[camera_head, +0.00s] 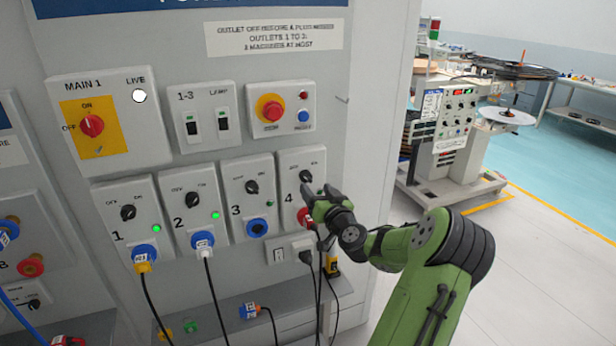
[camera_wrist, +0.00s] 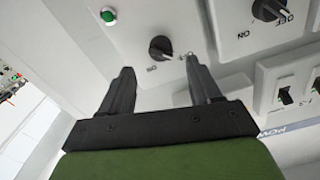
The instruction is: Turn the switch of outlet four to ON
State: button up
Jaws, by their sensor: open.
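Outlet four's panel (camera_head: 290,162) is at the right end of the row, marked with a 4. Its black rotary switch (camera_head: 305,177) is near the panel top. In the wrist view the switch (camera_wrist: 160,48) shows between my fingertips, with apparent free space on both sides; its exact setting is hard to read. My gripper (camera_head: 318,191) is open and empty in front of this panel, and its two fingers also show in the wrist view (camera_wrist: 160,68). A green lamp (camera_wrist: 108,15) shows near the switch in the wrist view. My gripper partly covers the red socket (camera_head: 306,217).
Outlet three's switch (camera_head: 252,187) sits close on the left. Outlets one (camera_head: 128,212) and two (camera_head: 192,199) have plugs in and green lamps lit. A red stop button (camera_head: 270,107) is above. Cables hang below outlet four. Open floor (camera_head: 545,245) lies to the right.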

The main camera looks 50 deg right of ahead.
aim_at(308, 180)
jog(key=x, duration=0.6)
jog(key=shift+a+p, duration=0.1)
jog(key=shift+p, duration=0.3)
jog(key=c, duration=1)
